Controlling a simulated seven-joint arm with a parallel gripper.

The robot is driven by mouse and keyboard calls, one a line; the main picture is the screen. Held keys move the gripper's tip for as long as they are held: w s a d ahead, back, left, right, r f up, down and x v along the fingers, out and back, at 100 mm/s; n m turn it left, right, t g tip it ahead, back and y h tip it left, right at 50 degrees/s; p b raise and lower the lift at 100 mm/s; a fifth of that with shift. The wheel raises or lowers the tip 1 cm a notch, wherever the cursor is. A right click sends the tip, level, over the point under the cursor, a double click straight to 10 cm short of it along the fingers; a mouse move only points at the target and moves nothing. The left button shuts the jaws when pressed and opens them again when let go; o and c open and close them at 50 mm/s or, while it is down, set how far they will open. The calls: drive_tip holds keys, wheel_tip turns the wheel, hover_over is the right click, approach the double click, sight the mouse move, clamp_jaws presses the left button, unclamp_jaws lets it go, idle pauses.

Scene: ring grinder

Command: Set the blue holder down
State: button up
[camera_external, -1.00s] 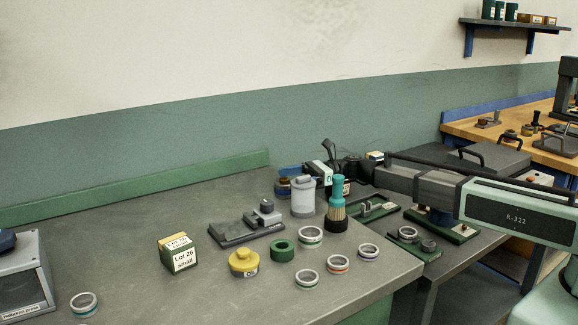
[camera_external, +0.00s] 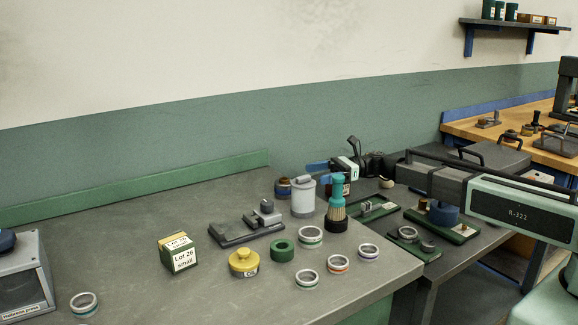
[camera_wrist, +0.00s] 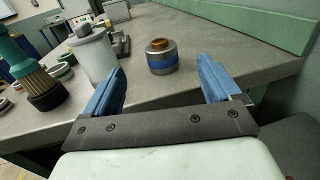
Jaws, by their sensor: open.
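The blue holder (camera_external: 283,187) stands upright at the back right of the grey bench, a short metallic cylinder with a blue band and a brown-gold top. It also shows in the wrist view (camera_wrist: 162,60), standing alone on the bench just beyond my fingertips. My gripper (camera_external: 322,170) is open and empty, with blue fingers. In the wrist view my gripper (camera_wrist: 163,72) has its two fingers spread wide, one on each side of the holder in the picture, apart from it. The holder hides nothing of the fingers.
A grey lidded canister (camera_external: 303,198) stands close beside the holder, and a teal-handled brush (camera_external: 337,205) stands to its right. Several rings, a yellow pot (camera_external: 243,263) and a Lot 26 box (camera_external: 179,254) lie farther forward. The bench's back left is clear.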

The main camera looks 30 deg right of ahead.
sight(289, 179)
drive_tip(key=a, duration=0.1)
drive_tip(key=w+a, duration=0.1)
drive_tip(key=a, duration=0.3)
drive_tip(key=shift+w+a+f, duration=0.15)
drive_tip(key=shift+a+f, duration=0.05)
drive_tip(key=shift+f, duration=0.2)
drive_tip(key=shift+w+a+r, duration=0.1)
drive_tip(key=shift+w+a, duration=0.05)
drive_tip(key=shift+a, duration=0.95)
drive_tip(key=shift+w+a, duration=0.15)
drive_tip(key=shift+a, duration=0.9)
drive_tip(key=shift+w+a+r, duration=0.1)
drive_tip(key=shift+w+a, duration=0.05)
drive_tip(key=shift+a, duration=0.95)
clamp_jaws()
